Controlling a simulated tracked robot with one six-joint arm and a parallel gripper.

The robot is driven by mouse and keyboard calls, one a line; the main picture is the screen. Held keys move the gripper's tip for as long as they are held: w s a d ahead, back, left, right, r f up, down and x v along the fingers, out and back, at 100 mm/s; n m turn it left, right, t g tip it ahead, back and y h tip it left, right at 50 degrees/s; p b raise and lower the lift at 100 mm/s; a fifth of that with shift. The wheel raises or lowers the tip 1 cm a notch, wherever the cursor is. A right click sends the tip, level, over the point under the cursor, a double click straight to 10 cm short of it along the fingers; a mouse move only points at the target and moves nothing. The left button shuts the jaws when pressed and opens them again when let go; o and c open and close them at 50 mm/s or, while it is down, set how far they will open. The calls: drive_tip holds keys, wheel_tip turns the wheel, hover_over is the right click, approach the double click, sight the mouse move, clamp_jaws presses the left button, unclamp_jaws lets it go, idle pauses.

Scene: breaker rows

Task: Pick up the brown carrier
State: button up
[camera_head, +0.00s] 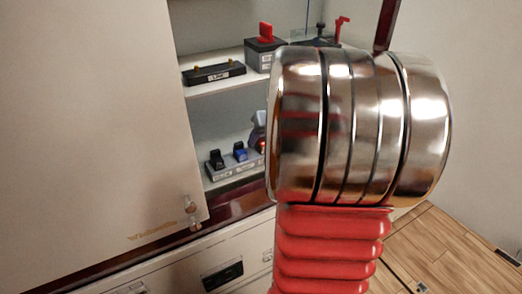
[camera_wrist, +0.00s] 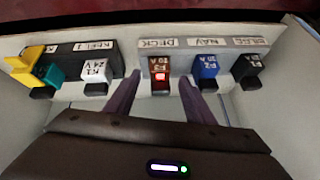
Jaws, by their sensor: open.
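My gripper (camera_wrist: 161,88) is open, with one dark finger to the left and one to the right of the carrier in the picture. The carrier is between the fingertips in this view; whether they reach beside it or stop short in front, I cannot tell. In the head view my gripper is hidden behind my arm.
Blue (camera_wrist: 206,68) and black (camera_wrist: 247,72) carriers stand right of the brown one. A white relay (camera_wrist: 96,72), a teal piece (camera_wrist: 48,75) and a yellow piece (camera_wrist: 26,65) are left. The cabinet's upper shelf holds a black terminal block (camera_head: 214,74) and a red-handled switch (camera_head: 265,45).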

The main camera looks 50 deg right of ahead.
sight(264, 145)
drive_tip(key=shift+c, duration=0.2)
drive_tip(key=c, duration=1.2)
drive_tip(key=shift+o, duration=0.2)
drive_tip(key=shift+r, duration=1.7)
clamp_jaws()
drive_tip(key=shift+s+a+r, duration=0.1)
drive_tip(key=shift+s, duration=0.15)
drive_tip(key=s+a, duration=0.3)
drive_tip(key=s, duration=1.4)
drive_tip(key=shift+a, duration=0.2)
drive_tip(key=shift+r, duration=0.2)
drive_tip(key=shift+r, duration=1.45)
